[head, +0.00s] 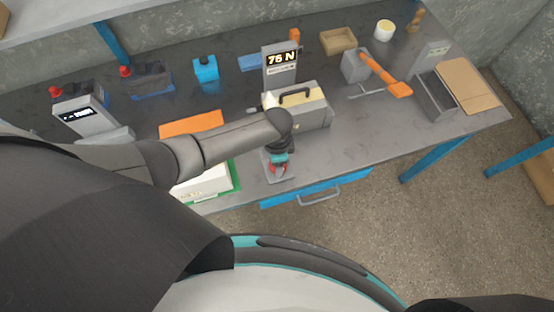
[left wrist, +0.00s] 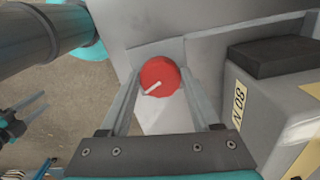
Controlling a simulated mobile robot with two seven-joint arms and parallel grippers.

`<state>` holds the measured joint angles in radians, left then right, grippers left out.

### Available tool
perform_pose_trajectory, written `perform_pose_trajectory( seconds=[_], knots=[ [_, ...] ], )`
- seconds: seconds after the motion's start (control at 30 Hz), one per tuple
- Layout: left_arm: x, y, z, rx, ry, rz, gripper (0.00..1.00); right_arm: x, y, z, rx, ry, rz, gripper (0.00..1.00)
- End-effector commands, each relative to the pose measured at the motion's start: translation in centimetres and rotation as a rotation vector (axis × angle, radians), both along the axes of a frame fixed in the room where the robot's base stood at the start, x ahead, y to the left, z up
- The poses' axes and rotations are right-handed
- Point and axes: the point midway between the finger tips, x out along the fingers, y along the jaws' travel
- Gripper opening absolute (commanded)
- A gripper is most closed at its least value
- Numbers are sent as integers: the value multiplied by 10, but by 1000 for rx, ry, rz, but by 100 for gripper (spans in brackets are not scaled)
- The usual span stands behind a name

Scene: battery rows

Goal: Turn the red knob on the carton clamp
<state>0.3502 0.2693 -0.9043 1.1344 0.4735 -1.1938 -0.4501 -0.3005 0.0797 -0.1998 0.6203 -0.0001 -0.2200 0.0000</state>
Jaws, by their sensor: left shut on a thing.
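The red knob (left wrist: 158,72) is round with a white pointer line and sits on a grey clamp part (left wrist: 160,48). My left gripper (left wrist: 160,84) is shut on the knob, one finger on each side. In the head view, the knob (head: 279,169) shows as a small red patch under my left gripper (head: 279,166) at the table's front edge. A display (head: 281,62) behind reads 75 N. The grey and yellow case (head: 311,113) beside the knob has a label (left wrist: 238,103) reading 80 N. My right gripper (left wrist: 38,109) appears at the left edge of the wrist view, fingers apart.
A blue drawer (head: 330,190) is below the front edge.

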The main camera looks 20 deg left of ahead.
Motion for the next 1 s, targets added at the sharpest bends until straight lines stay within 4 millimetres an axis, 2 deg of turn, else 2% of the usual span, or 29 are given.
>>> perform_pose_trajectory(
  seconds=[0.47, 0.5, 0.77, 1.0],
  knots=[
    [0, 0, 0, -1, 0, -15, 8, 0, 1, 0, 1, -1, 1, 50],
    [0, 0, 0, -1, 0, -14, 65, 0, 1, 0, 1, -1, 1, 50],
    [0, 0, 0, -1, 0, -14, 94, 0, 1, 0, 1, -1, 1, 50],
    [0, 0, 0, -1, 0, -14, 94, 0, 1, 0, 1, -1, 0, 50]
  ],
)
